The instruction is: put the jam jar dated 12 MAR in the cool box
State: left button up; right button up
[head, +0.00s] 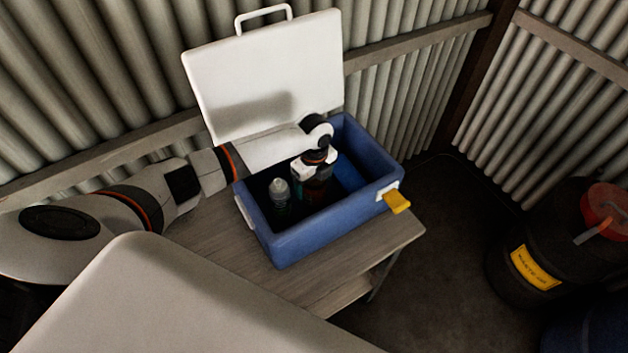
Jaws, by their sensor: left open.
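The blue cool box (325,237) stands on a small wooden table with its white lid (264,75) raised behind it. My left arm reaches over the box's left wall, and my left gripper (314,177) points down inside the box, with its jaws open. A dark, reddish-brown jar-like thing (318,188) shows just below and between the fingers; it looks like a jam jar, but no date can be read. I cannot tell whether it rests on the box floor. My right gripper is out of view.
A clear bottle with a pale cap (279,195) stands inside the box, left of my gripper. The wooden table (205,243) is bare at the left. A black drum (535,255) stands on the floor at right.

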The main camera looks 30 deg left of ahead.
pick_arm(q)
notch_tip(320, 180, up, 12)
jog(key=b, duration=0.1)
jog(key=shift+r+b, duration=0.15)
jog(key=shift+b, duration=0.15)
dwell(0.5)
